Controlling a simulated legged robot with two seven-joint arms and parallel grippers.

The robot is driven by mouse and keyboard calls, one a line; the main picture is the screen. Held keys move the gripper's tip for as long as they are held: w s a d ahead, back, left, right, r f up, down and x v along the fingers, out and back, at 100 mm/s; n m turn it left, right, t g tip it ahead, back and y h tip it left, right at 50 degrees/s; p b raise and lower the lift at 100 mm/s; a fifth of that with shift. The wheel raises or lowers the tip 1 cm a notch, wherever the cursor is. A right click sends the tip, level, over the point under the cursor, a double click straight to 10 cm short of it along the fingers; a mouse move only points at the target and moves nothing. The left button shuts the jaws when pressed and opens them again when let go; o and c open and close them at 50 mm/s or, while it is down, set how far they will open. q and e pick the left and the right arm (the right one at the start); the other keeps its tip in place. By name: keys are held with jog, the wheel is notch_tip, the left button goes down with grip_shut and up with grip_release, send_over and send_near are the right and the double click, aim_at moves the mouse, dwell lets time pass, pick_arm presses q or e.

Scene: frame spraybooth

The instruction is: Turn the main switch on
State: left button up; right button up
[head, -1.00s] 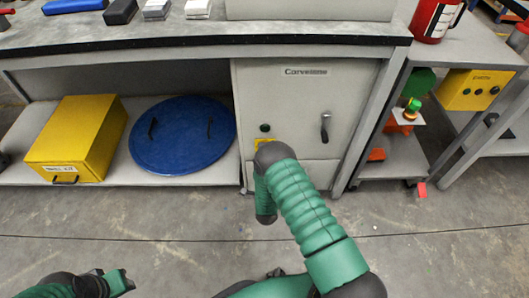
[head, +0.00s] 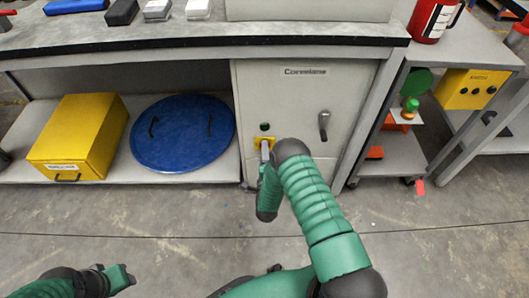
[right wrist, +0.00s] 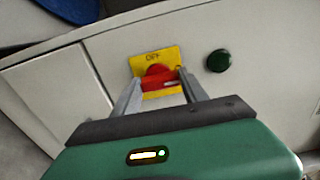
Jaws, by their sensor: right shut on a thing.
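The main switch is a red rotary knob (right wrist: 158,76) on a yellow plate (right wrist: 170,53) marked OFF, on the front of a grey cabinet. The plate also shows in the head view (head: 257,141), low on the left of the cabinet door. My right gripper (right wrist: 159,92) is shut on the red knob, one finger on each side. In the head view the right gripper (head: 264,150) reaches the plate and hides the knob. A pale mark shows on the knob's right side. My left gripper (head: 128,277) is low at the left, away from the cabinet; its jaw gap is unclear.
A round green button (right wrist: 218,61) sits beside the plate. A dark door handle (head: 324,126) is to the right on the cabinet (head: 290,95). A yellow box (head: 80,135) and a blue lid (head: 182,135) lie on the shelf to the left. The floor in front is clear.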

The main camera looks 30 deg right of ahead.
jog(key=shift+s+f, duration=0.15)
jog(key=shift+f, duration=0.1)
jog(key=o, duration=1.2)
jog(key=shift+o, duration=0.9)
jog(key=shift+r, duration=0.1)
jog(key=p+v, duration=0.9)
jog(key=v, duration=0.7)
jog(key=shift+s+a, duration=0.25)
